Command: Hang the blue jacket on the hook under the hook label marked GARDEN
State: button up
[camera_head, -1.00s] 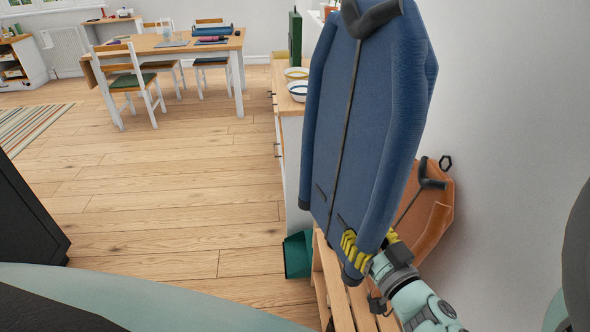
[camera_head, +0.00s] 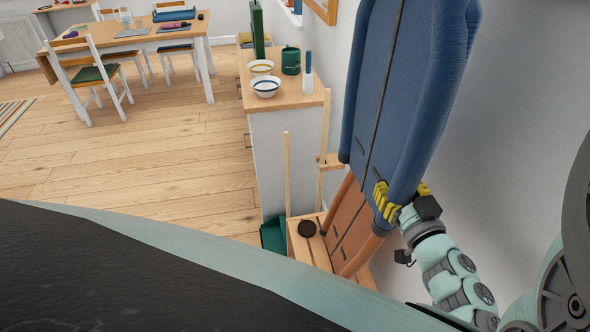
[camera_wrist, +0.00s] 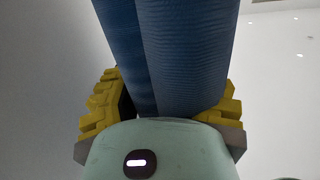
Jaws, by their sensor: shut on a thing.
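The blue jacket (camera_head: 388,90) hangs tall and nearly upright beside the wall at the right of the head view, its top cut off by the frame. My gripper (camera_head: 389,199) has its yellow fingers shut on the jacket's lower part. In the wrist view, the blue cloth (camera_wrist: 165,55) rises between the yellow fingers of my gripper (camera_wrist: 160,105). No hook and no GARDEN label can be seen in either current view; the jacket covers part of the wall.
An orange-brown garment (camera_head: 350,225) is behind and below the jacket, over a slatted wooden bench (camera_head: 308,244). A white cabinet (camera_head: 283,155) with bowls (camera_head: 266,87) stands left of it. A dark green bin (camera_head: 273,235) is beside the bench. Open wooden floor lies left.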

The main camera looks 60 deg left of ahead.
jog(key=w+d+f+b, duration=0.2)
jog(key=w+d, duration=0.1)
jog(key=w, duration=0.6)
jog(key=shift+d, duration=0.35)
dwell(0.8)
jog(key=shift+f, duration=0.2)
dwell(0.4)
jog(key=o, duration=1.3)
jog(key=v, duration=1.2)
jog(key=shift+r, duration=0.1)
jog(key=shift+s, duration=0.1)
